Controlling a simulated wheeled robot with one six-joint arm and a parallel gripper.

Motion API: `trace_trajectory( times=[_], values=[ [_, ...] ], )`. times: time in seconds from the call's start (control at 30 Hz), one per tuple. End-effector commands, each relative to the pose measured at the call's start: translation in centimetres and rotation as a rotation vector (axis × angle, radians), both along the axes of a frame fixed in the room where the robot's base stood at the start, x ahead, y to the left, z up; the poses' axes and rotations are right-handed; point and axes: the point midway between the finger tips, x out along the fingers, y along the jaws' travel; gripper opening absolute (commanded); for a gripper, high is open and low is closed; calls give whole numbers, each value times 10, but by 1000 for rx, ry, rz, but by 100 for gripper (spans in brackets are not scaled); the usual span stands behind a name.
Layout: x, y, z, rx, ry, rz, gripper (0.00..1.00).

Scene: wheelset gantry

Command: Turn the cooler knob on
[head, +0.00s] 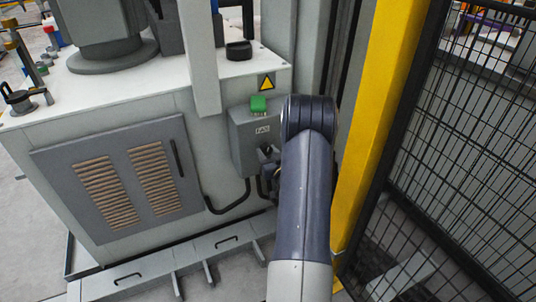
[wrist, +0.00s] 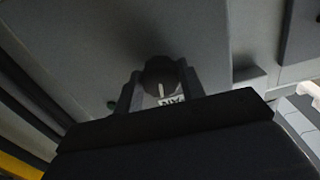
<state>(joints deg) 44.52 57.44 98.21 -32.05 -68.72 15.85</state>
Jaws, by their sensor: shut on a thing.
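The cooler knob (wrist: 160,70) is a dark round knob with a white pointer line, in the wrist view. It is on the face of a grey control box (head: 242,140) marked FAN, with a green block on top in the head view. My gripper (wrist: 159,86) has one finger on each side of the knob and is shut on it. In the head view my gripper (head: 268,157) is at the box's front face, and my arm and fingers hide most of the knob. The white line points roughly along the fingers; the lower part of the label is hidden.
A pale machine cabinet (head: 170,105) with a louvred panel (head: 125,180) stands left of the box. A yellow post (head: 380,110) and black mesh fence (head: 460,150) are close on the right of my arm. Black cables (head: 228,204) run below the box.

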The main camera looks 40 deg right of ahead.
Motion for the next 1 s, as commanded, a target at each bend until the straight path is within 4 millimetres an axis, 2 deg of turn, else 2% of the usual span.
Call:
trace_trajectory(
  times=[1.0],
  values=[
    [0, 1, 2, 931, -223, -2, 15]
  ],
)
